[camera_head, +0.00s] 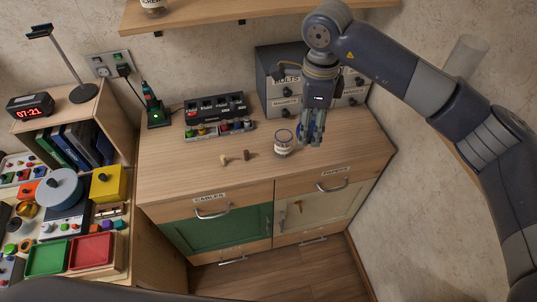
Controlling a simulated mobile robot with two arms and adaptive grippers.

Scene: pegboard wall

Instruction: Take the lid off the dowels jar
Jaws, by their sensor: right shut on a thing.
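The small labelled jar (282,148) stands upright on the wooden cabinet top, towards its front. The label is too small to read, and its dark blue rim shows at the top. My right gripper (311,141) points down just right of the jar, its fingers shut. Small blue patches show at the fingers, matching a lid held between them; the fingers hide most of it. I cannot tell whether the fingers touch the jar. My left gripper is not in view.
Behind stand a black rack (216,107) and a grey drawer unit (268,75). The cabinet top's front left is clear.

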